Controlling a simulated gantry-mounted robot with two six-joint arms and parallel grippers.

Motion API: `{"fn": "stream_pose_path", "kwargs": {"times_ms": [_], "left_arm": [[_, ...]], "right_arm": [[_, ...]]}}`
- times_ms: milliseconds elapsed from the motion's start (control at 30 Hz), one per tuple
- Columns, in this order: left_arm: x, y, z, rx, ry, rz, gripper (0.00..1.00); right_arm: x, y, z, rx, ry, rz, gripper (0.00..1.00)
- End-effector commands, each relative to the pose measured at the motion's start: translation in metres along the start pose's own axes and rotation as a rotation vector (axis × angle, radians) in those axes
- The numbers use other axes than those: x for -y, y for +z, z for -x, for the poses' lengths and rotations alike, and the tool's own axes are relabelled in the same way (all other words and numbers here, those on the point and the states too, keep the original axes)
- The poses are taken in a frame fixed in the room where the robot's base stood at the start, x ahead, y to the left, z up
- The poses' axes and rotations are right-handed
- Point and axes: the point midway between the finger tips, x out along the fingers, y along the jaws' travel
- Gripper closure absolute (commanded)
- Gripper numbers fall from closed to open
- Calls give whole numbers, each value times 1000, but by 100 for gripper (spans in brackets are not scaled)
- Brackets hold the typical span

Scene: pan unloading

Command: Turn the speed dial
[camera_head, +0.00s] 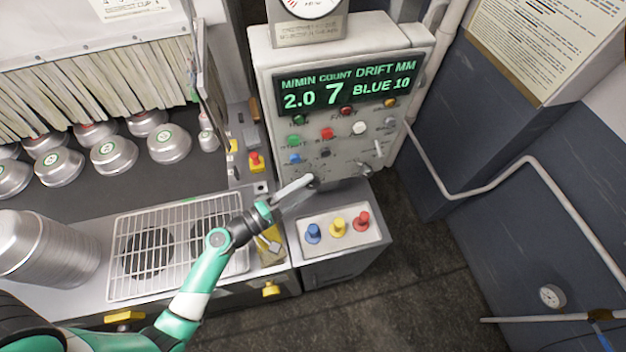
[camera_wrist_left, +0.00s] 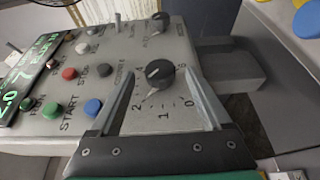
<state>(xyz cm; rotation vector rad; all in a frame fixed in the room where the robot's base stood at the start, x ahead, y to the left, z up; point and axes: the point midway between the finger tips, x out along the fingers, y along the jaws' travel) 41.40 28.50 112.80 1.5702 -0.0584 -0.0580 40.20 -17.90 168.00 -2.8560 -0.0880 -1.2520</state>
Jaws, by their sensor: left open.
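The speed dial is a black knob (camera_wrist_left: 160,73) with a scale marked 0, 1 and 2 beside it on the grey control panel. In the wrist view it lies between the two fingertips of my left gripper (camera_wrist_left: 158,82). The fingers are open, one on either side, and I cannot tell whether they touch it. The knob has a white mark; its exact setting is hard to read. In the head view my left gripper (camera_head: 296,189) reaches the panel's lower left and largely hides the dial. The green display (camera_head: 345,88) reads 2.0 M/MIN, count 7, BLUE 10.
A second black knob (camera_wrist_left: 159,21) and several coloured buttons sit on the same panel. A box with blue, yellow and red knobs (camera_head: 338,228) stands below it. A wire rack (camera_head: 165,285) and several metal pans (camera_head: 170,144) are on the left.

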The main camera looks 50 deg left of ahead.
Motion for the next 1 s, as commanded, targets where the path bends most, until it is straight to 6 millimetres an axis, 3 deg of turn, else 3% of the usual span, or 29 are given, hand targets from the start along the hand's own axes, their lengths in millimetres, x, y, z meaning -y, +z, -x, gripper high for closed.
{"fn": "stream_pose_path", "kwargs": {"times_ms": [200, 500, 900, 967, 1000], "left_arm": [[0, 1, -29, 2, 0, 0, 19], [0, 0, -32, 0, 0, 0, 19], [0, 0, -32, 0, 0, 0, 91], [0, 0, -32, 0, 0, 0, 100], [0, 0, -32, 0, 0, 0, 100]], "right_arm": [[0, -2, -2, 0, 0, 0, 100], [0, -2, -2, 0, 0, 0, 100], [0, -2, -2, 0, 0, 0, 100], [0, -2, -2, 0, 0, 0, 100], [0, -2, -2, 0, 0, 0, 100]]}}
